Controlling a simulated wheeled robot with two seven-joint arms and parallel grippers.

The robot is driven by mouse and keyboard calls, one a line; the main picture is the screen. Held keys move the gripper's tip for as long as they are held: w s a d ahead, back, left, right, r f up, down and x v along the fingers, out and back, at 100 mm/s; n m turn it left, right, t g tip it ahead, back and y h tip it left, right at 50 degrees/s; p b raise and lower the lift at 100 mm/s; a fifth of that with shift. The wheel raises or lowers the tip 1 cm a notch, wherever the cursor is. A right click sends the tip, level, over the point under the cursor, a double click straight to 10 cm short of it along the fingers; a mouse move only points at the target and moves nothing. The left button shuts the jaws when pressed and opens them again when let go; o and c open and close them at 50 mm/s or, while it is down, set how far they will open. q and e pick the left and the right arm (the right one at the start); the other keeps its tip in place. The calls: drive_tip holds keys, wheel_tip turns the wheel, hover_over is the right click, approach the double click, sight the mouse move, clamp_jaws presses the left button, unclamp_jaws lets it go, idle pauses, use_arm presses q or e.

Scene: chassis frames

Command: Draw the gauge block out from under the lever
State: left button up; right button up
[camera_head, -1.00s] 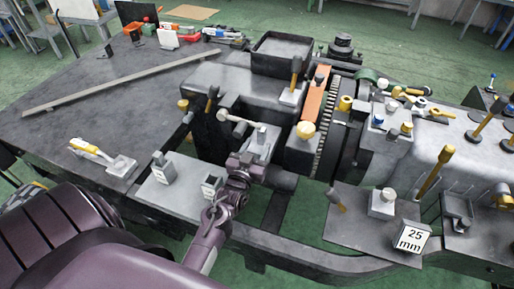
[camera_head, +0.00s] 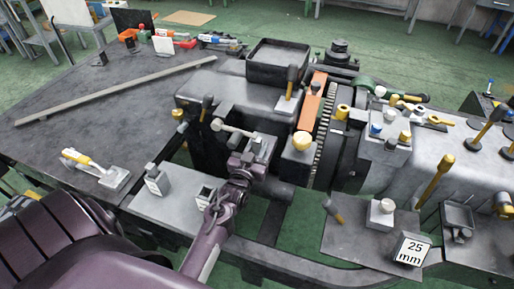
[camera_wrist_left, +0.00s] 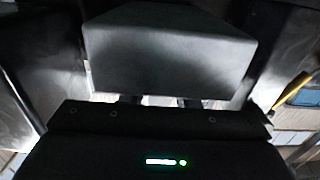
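A lever (camera_head: 232,128) with a pale round knob lies across the grey mount in the middle of the head view. My left gripper (camera_head: 246,160) reaches in just below and in front of this lever, close to a pale block-like part (camera_head: 264,144) at its right end. I cannot tell whether that part is the gauge block. In the left wrist view a large dark grey block-shaped body (camera_wrist_left: 165,55) stands close in front of the gripper (camera_wrist_left: 160,100). Two finger parts show apart at its lower edge; their tips and anything between them are hidden. My right gripper is out of view.
A white piece marked "25 mm" (camera_head: 411,249) stands on the right plate (camera_head: 350,236), by a round-knobbed block (camera_head: 381,213). Small blocks (camera_head: 157,180) stand on the plate left of my arm.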

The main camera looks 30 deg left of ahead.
sight(256, 150)
use_arm(q)
drive_tip(key=c, duration=0.5)
drive_tip(key=shift+s, duration=0.2)
drive_tip(key=shift+p+v, duration=0.9)
drive_tip(key=shift+v, duration=0.4)
drive_tip(key=shift+p+v, duration=0.8)
drive_tip(key=shift+v, duration=0.55)
drive_tip(key=shift+s+d, duration=0.1)
drive_tip(key=shift+s, duration=0.05)
drive_tip(key=shift+r, duration=0.1)
drive_tip(key=shift+r+p, duration=2.45)
drive_tip(key=shift+p, duration=0.1)
